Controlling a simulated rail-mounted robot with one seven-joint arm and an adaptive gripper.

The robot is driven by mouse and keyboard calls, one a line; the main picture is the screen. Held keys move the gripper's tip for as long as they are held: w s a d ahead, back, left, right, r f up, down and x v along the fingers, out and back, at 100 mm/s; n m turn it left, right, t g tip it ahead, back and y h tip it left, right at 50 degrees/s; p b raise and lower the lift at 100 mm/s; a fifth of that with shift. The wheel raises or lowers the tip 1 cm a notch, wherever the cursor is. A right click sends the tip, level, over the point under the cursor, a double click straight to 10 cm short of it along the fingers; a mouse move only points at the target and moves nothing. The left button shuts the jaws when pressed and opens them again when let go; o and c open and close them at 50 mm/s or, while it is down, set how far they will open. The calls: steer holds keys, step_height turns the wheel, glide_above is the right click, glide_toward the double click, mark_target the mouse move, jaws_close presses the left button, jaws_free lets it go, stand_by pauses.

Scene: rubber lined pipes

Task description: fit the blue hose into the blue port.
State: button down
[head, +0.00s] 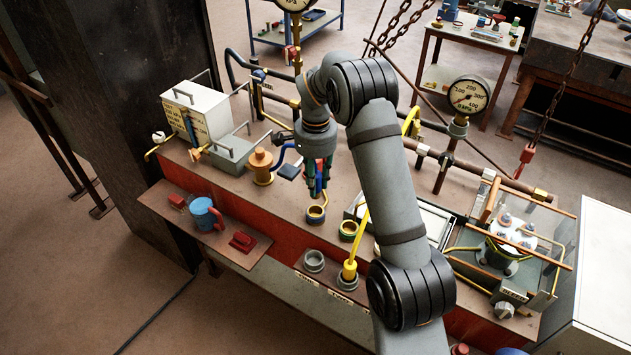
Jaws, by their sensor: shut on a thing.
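My gripper (318,188) points down near the middle of the head view and is shut on the blue hose. The hose (284,150) shows as a dark blue curve between the orange-brown fitting (262,168) and my gripper; its held end is mostly hidden by the fingers. Just below my gripper is a brass-coloured ring port (316,214) with a bluish inside, probably the blue port. A gap seems to show between the fingertips and this ring. I cannot tell how well the hose end lines up with it.
A second brass ring (348,230) and a grey ring (314,261) are close by. A yellow hose (350,268) stands in another grey ring. A white box (200,112) is left, a blue mug (205,214) on the front shelf. Gauge (468,96), pipes and a clear-sided case (510,235) are right.

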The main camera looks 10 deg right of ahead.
mark_target(316, 173)
steer(key=shift+f+b, duration=2.05)
steer(key=shift+f, duration=0.4)
steer(key=shift+f+b, duration=1.85)
steer(key=shift+b, duration=0.35)
steer(key=c, duration=1.3)
jaws_free()
steer(key=shift+c, duration=0.2)
steer(key=shift+r, duration=0.1)
step_height(316, 173, up, 12)
steer(key=shift+f, duration=0.1)
steer(key=shift+d, duration=0.1)
step_height(316, 173, down, 11)
steer(key=shift+p, duration=0.5)
steer(key=shift+f, duration=0.15)
